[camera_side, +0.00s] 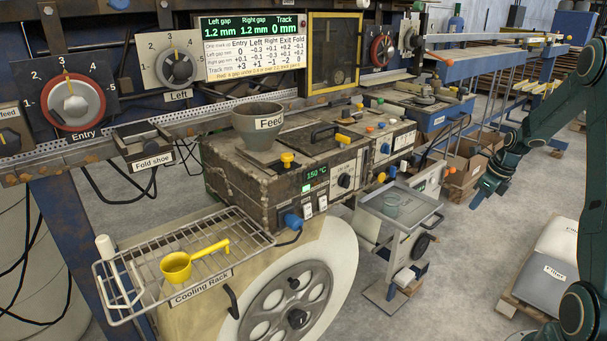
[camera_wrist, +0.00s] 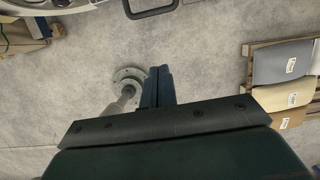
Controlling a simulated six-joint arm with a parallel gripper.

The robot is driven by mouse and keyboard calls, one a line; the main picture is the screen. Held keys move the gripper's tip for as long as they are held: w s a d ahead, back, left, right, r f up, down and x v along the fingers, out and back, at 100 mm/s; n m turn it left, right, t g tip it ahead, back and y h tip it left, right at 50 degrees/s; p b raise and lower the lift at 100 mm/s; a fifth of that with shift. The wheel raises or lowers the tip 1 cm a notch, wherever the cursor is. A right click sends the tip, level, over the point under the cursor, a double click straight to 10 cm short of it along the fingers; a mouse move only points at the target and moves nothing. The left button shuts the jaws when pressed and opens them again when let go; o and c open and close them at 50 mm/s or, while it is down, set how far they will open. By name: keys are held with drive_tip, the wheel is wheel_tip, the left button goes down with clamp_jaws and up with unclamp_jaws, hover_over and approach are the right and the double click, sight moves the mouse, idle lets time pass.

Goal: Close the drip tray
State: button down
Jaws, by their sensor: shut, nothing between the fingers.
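A shallow grey tray with a bar handle, which looks like the drip tray (camera_side: 377,212), juts out from the front of the machine in the side view.
The cooling rack (camera_side: 137,267) with a yellow ladle (camera_side: 178,268) is at the left. The feed pot (camera_side: 257,124) stands on the machine. Cardboard boxes (camera_side: 464,173) lie behind my gripper. Filler sacks (camera_side: 552,279) lie on a pallet at the right. The floor between is clear.

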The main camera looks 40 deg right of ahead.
drive_tip(key=shift+a, duration=0.3)
drive_tip(key=w+f, duration=0.6)
drive_tip(key=f, duration=0.4)
drive_tip(key=shift+w+f, duration=0.15)
drive_tip(key=shift+w, duration=0.25)
drive_tip(key=shift+w, duration=0.15)
idle(0.3)
